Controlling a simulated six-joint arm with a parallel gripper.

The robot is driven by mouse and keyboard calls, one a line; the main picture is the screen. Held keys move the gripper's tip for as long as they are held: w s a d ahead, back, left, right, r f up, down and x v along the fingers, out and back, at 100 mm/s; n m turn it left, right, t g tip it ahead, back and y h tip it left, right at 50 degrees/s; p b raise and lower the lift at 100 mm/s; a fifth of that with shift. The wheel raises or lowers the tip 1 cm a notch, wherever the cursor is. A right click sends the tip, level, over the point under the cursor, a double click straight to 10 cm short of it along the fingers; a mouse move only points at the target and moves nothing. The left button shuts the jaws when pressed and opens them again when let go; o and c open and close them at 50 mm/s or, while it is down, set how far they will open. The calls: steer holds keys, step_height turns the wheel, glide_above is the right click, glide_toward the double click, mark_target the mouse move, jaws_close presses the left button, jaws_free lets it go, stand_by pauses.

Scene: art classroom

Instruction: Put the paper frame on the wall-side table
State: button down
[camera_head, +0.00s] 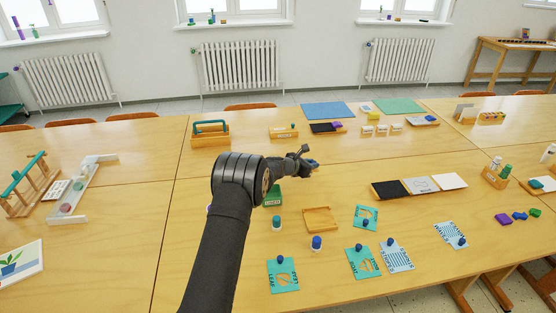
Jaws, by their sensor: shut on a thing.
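My gripper (305,160) is above the middle of the large wooden table and points to the right. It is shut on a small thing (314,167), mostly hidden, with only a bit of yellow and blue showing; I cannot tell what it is. A shallow square wooden frame (320,219) lies flat on the table below and apart from my gripper; I cannot tell if it is the paper frame. A wooden table (487,66) stands by the wall at the far right, with a few small things on its top.
Teal stencil cards (283,275) with knobs, a blue-capped jar (317,243) and a green box (273,197) lie near my arm. A tray with black, grey and white panels (386,190) is to the right. Orange chairs (250,107) line the far edge.

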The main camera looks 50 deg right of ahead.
glide_above(322, 187)
steer(key=shift+m+g, duration=0.3)
steer(key=shift+m, duration=0.1)
steer(key=shift+f, duration=3.8)
steer(key=shift+f, duration=0.55)
steer(key=c, duration=1.2)
jaws_free()
steer(key=shift+c, duration=0.2)
steer(key=v, duration=1.7)
steer(key=shift+w+a, duration=0.15)
